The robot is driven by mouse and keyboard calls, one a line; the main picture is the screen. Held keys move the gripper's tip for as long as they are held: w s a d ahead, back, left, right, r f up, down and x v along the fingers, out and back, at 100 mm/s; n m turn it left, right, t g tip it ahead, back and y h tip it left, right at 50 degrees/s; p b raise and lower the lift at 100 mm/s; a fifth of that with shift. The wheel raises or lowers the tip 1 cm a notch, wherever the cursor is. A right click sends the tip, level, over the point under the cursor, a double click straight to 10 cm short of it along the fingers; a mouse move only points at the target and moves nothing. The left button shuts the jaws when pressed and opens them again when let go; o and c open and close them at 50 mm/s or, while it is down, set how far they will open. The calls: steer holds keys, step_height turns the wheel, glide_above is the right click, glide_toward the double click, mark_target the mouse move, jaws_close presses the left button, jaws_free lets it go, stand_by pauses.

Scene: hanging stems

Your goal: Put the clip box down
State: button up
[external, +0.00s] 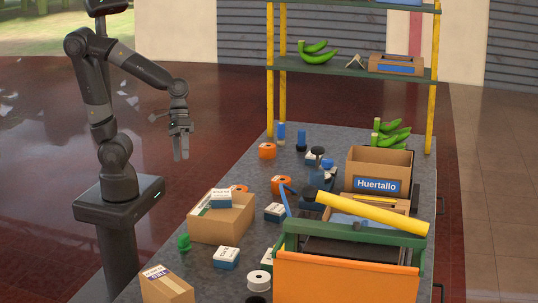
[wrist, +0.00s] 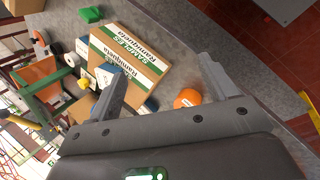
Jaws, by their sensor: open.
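Several small white-and-blue boxes look alike, and their print is too small to tell which is the clip box. One box (external: 221,198) sits on top of a brown carton (external: 221,226). Others stand on the grey table: one in front of the carton (external: 226,258), one to its right (external: 274,212). My gripper (external: 181,150) is open and empty, in the air left of the table, fingers pointing down. In the wrist view my gripper's fingers (wrist: 163,68) are wide apart, with the labelled carton (wrist: 155,50) beyond them. The left finger partly hides small boxes near the carton.
An orange roll (wrist: 187,98) lies near the right finger. A green-and-orange bin (external: 345,275) with a yellow tube (external: 372,213) fills the front right. A Huertallo carton (external: 378,170) and a shelf with green bananas (external: 318,52) stand behind. The table is crowded.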

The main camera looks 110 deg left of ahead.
steer(key=s+a+r+m+t+y, duration=0.3)
steer(key=s+a+r+m+y, duration=0.1)
steer(key=s+a+r+m, duration=0.2)
steer(key=s+a+m, duration=0.1)
steer(key=m, duration=0.1)
steer(key=shift+m+y, duration=0.4)
stand_by(6.8)
